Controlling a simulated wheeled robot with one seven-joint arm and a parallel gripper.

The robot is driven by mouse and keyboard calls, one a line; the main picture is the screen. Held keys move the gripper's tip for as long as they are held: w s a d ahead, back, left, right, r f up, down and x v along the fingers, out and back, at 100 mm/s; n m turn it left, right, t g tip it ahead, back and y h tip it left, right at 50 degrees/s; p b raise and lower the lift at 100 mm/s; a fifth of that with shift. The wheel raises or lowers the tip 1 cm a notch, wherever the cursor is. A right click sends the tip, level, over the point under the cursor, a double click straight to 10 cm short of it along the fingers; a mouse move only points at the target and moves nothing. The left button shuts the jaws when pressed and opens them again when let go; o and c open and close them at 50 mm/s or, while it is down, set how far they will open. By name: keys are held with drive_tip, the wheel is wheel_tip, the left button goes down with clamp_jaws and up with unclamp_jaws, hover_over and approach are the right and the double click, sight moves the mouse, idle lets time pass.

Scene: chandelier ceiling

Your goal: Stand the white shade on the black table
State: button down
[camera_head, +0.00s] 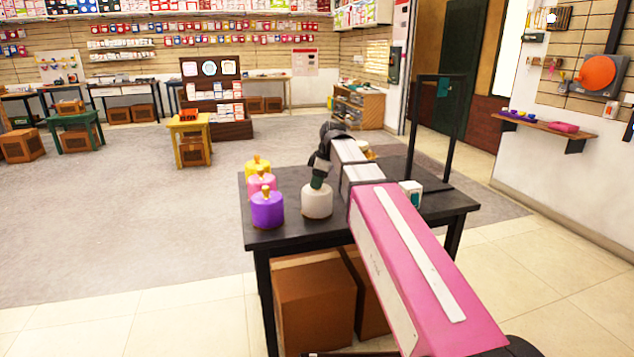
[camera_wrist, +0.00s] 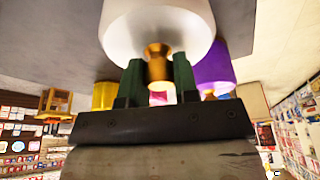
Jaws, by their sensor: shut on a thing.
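The white shade (camera_head: 317,202) is at the front part of the black table (camera_head: 300,233). My gripper (camera_head: 317,183) comes down on it from above and is shut on its top. In the wrist view, the green fingers of my gripper (camera_wrist: 157,75) close on both sides of the gold neck of the white shade (camera_wrist: 157,28). The shade looks upright. Its bottom is at or very near the tabletop; I cannot tell whether it touches.
Purple (camera_head: 267,210), pink (camera_head: 262,183) and yellow (camera_head: 258,166) shades stand in a row left of the white one. A small white box (camera_head: 411,193) and a black frame (camera_head: 462,130) stand to the right. Brown boxes (camera_head: 315,305) sit under the table.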

drive_tip(key=shift+f, duration=0.15)
drive_tip(key=c, duration=0.9)
unclamp_jaws()
drive_tip(key=shift+o, duration=0.2)
drive_tip(key=v, duration=1.2)
